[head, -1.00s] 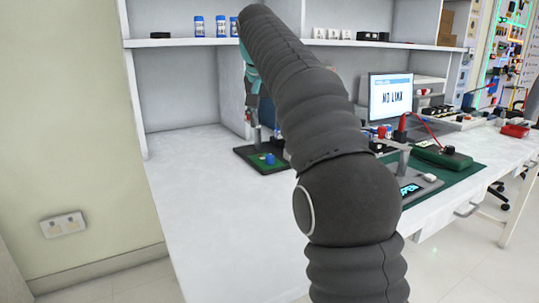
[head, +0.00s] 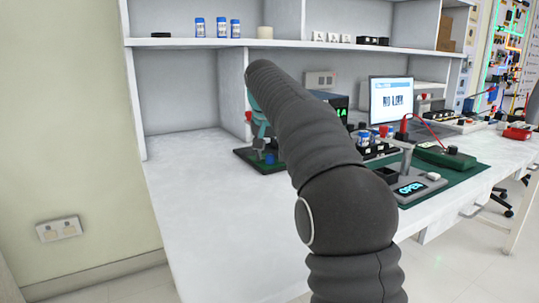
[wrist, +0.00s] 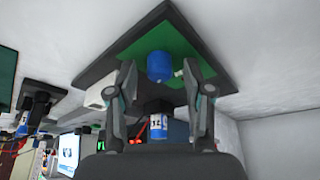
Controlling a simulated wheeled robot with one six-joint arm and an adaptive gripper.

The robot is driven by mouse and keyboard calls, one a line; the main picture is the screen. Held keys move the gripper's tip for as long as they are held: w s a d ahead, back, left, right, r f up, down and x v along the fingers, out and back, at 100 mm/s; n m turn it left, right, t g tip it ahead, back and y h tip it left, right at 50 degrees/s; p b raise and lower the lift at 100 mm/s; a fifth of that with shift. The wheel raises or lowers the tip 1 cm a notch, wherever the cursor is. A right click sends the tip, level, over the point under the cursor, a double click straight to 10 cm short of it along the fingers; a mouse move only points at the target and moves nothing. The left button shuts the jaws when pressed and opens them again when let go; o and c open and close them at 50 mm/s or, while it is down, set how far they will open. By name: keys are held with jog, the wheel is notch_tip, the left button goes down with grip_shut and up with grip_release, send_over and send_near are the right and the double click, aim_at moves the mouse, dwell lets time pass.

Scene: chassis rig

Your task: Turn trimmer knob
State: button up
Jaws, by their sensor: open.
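The blue trimmer knob (head: 270,158) stands on a green board in a dark frame (head: 246,158) at the left back of the bench. In the wrist view the knob (wrist: 160,66) shows from close up against the green board (wrist: 197,52). My gripper (wrist: 159,72) is open, with one finger to each side of the knob in that view. Whether the fingertips are level with the knob is hard to tell, but I see no clear contact. In the head view my arm hides most of the gripper; a teal part of it (head: 259,116) shows above the board.
A grey device with an "OPEN" display (head: 411,189) stands on a green mat right of my arm. A monitor reading "NO LINK" (head: 391,99) stands behind it. A shelf (head: 180,42) overhangs the back. The bench front left (head: 195,215) is clear.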

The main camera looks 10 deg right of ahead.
grip_shut()
jog(key=shift+r+n+p, duration=0.25)
jog(key=shift+n+p, duration=0.35)
jog(key=shift+p, duration=0.15)
jog(key=shift+f+n+t+y+p, duration=0.2)
jog(key=shift+n+t+y+p, duration=0.15)
jog(key=shift+n, duration=0.35)
grip_release()
jog(key=d+v, duration=0.1)
jog(key=v, duration=1.1)
jog(key=shift+a, duration=0.5)
jog(key=shift+w, duration=0.1)
